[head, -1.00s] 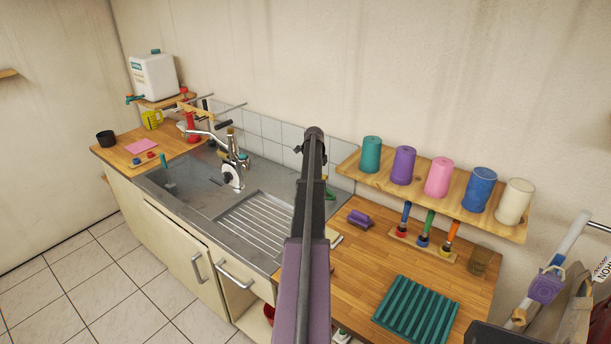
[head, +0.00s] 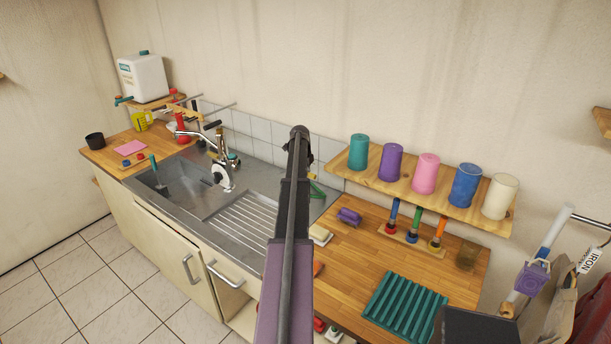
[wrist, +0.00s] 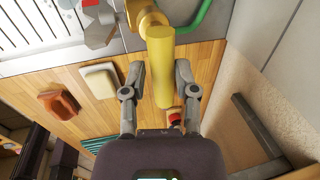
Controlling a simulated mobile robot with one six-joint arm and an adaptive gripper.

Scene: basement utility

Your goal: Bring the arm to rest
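My arm (head: 291,220) rises from the bottom middle of the head view and reaches out over the right end of the sink. Its gripper end is hidden behind the arm there. In the wrist view my gripper (wrist: 160,72) has its two grey fingers spread apart. A yellow cylinder (wrist: 161,65) shows between the fingers, with a narrow gap on each side. I cannot tell how far beyond the fingertips it lies.
The wooden counter (head: 350,265) holds a purple object (head: 348,215), a cream block (head: 320,235) and a green ribbed rack (head: 404,307). A shelf (head: 372,178) with several coloured canisters is on the wall. The sink (head: 180,185) with its tap lies left.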

